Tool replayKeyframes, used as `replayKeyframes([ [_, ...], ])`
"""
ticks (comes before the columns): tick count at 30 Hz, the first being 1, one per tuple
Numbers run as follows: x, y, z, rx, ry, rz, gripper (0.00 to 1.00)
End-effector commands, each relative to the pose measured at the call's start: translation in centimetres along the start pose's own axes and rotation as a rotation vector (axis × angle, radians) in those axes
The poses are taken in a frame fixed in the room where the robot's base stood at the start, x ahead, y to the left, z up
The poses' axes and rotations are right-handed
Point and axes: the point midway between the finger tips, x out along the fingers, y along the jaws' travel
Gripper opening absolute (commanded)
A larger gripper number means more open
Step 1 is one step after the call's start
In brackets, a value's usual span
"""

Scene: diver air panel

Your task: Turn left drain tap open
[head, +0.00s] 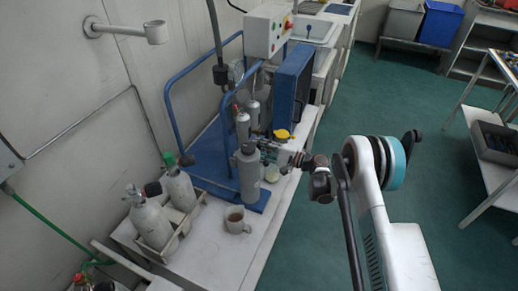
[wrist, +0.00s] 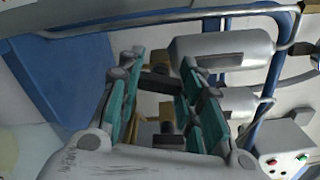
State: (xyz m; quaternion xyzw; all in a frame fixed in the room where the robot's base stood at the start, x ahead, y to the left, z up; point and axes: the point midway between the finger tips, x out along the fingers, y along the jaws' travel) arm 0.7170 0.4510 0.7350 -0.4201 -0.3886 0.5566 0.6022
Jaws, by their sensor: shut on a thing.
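My gripper (wrist: 162,58) has its two teal-padded fingers on either side of a dark tap handle (wrist: 160,80) with brass-coloured parts around it. I take this to be the left drain tap; its handle angle is hard to tell. In the head view my gripper (head: 288,158) reaches in from the right at the blue-framed air panel, and the tap is hidden behind it. Grey metal cylinders (wrist: 222,50) of the panel lie just beyond the fingers in the wrist view.
A large grey cylinder (head: 248,175) stands left of my gripper, and a yellow part (head: 283,134) sits just above it. A mug (head: 237,220) and bottles in a crate (head: 177,240) are on the bench.

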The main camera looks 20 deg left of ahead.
Motion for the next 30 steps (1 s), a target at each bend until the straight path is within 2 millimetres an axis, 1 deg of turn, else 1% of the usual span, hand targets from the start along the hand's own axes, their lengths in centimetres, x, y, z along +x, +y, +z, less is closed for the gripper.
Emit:
replayKeyframes([
  [6,0.0,0.07,-0.01,-0.118,0.0,0.001,0.1],
  [12,0.0,0.07,-0.01,-0.176,0.0,0.001,0.1],
  [28,0.0,0.08,-0.01,-0.196,0.0,0.001,0.1],
  [29,0.0,0.08,-0.01,-0.196,0.0,0.001,0.4],
  [30,0.0,0.07,-0.01,-0.196,0.0,0.001,0.49],
])
